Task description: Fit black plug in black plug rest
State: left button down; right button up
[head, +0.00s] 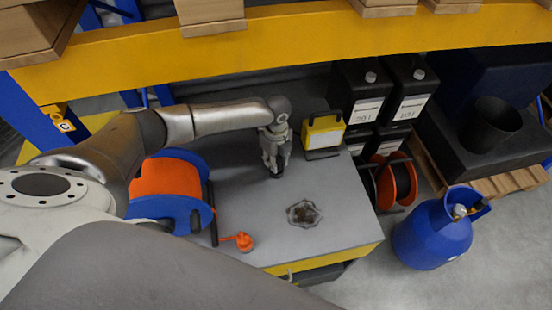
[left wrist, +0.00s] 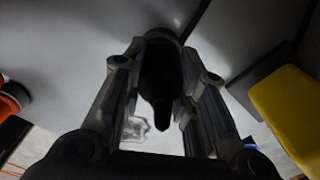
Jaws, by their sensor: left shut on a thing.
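My left gripper (head: 276,168) is over the grey bench top (head: 240,200), pointing down, with its fingers closed around a dark piece that looks like the black plug. In the left wrist view the black plug (left wrist: 160,75) shows between the two fingers (left wrist: 158,95), with a narrow tip toward the picture's bottom. In the head view only a small dark end (head: 277,175) shows below the fingers, close to the bench. I cannot tell whether it touches. I cannot make out the black plug rest; the gripper may hide it. My right gripper is not in view.
An orange reel with blue flanges (head: 165,178) stands left on the bench, an orange fitting (head: 243,241) in front. A yellow lamp (head: 323,131) stands behind right. A yellow beam (head: 300,40) crosses above.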

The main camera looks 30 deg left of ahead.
pick_arm(q)
jog(key=shift+f+b, duration=0.55)
jog(key=shift+f, duration=0.45)
dwell(0.6)
jog(key=c, duration=1.1)
grip_release()
jog(key=shift+r, duration=0.15)
jog(key=shift+r+p, duration=4.15)
jog(key=shift+r, duration=0.25)
